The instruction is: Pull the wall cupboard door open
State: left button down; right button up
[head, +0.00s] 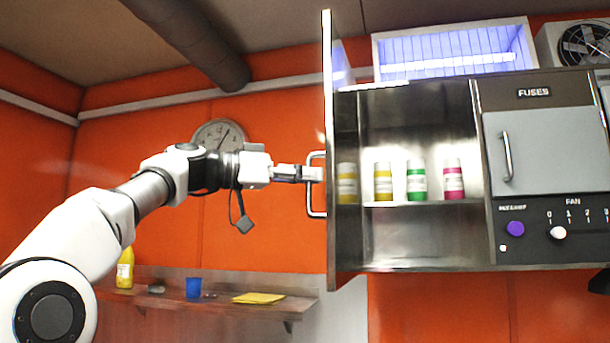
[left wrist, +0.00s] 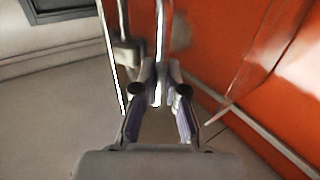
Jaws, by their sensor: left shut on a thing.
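The wall cupboard (head: 420,239) is steel, and its door (head: 329,237) stands wide open, seen nearly edge-on in the head view. A bar handle (head: 315,208) is on the door's left face. My left gripper (head: 312,174) is shut on this handle at its upper middle. In the left wrist view the fingers (left wrist: 158,95) close around the bright handle bar (left wrist: 160,45), with the door edge (left wrist: 111,70) beside it. Inside the cupboard, a yellow jar (head: 383,182), a green jar (head: 416,181) and a pink jar (head: 453,180) stand on a shelf. My right gripper does not show.
Below left, a wall shelf (head: 215,303) holds a yellow bottle (head: 125,268), a blue cup (head: 193,288) and a yellow cloth (head: 259,298).

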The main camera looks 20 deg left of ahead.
pick_arm(q)
jog(key=c, duration=1.4)
grip_release()
jog(key=shift+c, duration=0.2)
jog(key=shift+o, duration=1.2)
jog(key=shift+w, duration=0.3)
jog(key=v, duration=1.1)
jog(key=shift+s+a, duration=0.25)
jog(key=shift+s, duration=0.05)
jog(key=shift+a, duration=0.15)
